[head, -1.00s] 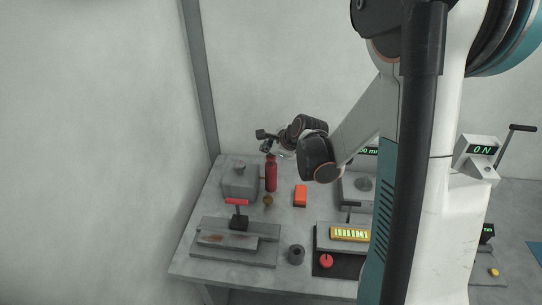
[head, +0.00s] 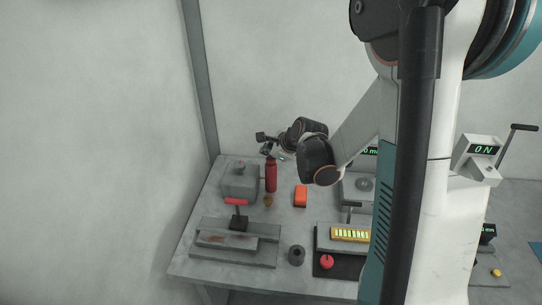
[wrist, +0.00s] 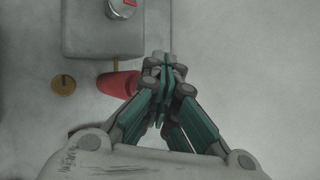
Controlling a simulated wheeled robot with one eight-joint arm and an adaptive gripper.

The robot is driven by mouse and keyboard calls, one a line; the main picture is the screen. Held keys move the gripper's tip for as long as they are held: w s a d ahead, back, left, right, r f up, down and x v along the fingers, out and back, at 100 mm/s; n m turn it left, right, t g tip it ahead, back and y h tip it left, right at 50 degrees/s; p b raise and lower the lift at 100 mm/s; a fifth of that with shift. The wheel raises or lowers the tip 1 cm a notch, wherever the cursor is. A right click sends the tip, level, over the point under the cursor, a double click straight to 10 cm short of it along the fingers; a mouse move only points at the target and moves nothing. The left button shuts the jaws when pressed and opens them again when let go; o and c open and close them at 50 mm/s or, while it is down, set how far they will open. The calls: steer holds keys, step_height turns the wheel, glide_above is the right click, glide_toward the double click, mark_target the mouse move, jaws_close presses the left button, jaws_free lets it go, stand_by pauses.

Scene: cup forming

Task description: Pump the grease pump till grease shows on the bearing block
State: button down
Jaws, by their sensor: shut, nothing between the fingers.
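An upright red cylinder (head: 271,178), which looks like the grease pump, stands at the back left of the bench. In the wrist view the red cylinder (wrist: 119,84) lies left of my fingertips. A thin brass piece (wrist: 115,64) shows between block and cylinder. I cannot tell for sure which part is the bearing block, and I see no clear grease. My gripper (head: 270,150) is just above the cylinder's top; its fingers (wrist: 163,65) are shut and empty.
A small brass disc (head: 268,201) lies in front of the cylinder. A red-handled fixture (head: 237,216), a dark ring (head: 296,255) and a red knob (head: 326,261) are nearer the front. Bare bench lies between them.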

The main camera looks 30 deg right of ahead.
mark_target(269, 159)
steer(key=shift+f, duration=0.35)
steer(key=shift+r, duration=0.1)
stand_by(0.4)
steer(key=shift+r+p, duration=0.85)
steer(key=shift+r, duration=0.7)
step_height(269, 159, up, 5)
steer(key=p, duration=0.3)
stand_by(0.3)
